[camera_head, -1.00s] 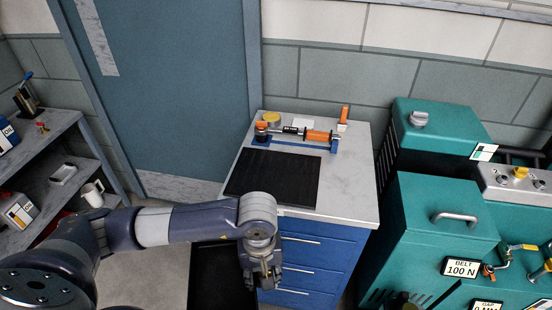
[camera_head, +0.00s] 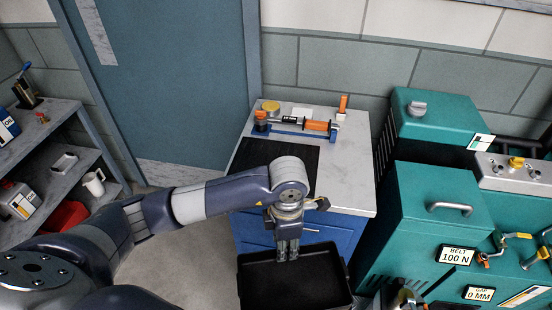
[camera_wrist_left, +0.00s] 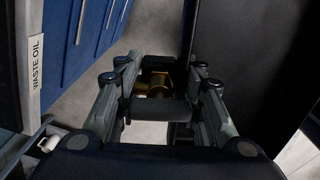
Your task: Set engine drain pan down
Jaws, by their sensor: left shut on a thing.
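The engine drain pan (camera_head: 318,282) is a black, open, rectangular tray in front of the blue drawer cabinet, low in the head view. Its near part is cut off by the bottom edge. My left gripper (camera_head: 287,252) points down at the pan's far rim and is shut on the pan there. In the left wrist view, the fingers (camera_wrist_left: 160,108) close around a dark bar, with a large black panel of the pan (camera_wrist_left: 245,60) beside them. Whether the pan touches the floor cannot be told. My right gripper is not in view.
The cabinet (camera_head: 348,180) carries a black mat (camera_head: 300,155) and an orange-blue tool (camera_head: 305,124). Teal machines (camera_head: 440,205) stand close on the right. A shelf (camera_head: 70,150) stands at left, with bare floor (camera_head: 205,260) between. A waste oil label (camera_wrist_left: 36,63) shows in the wrist view.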

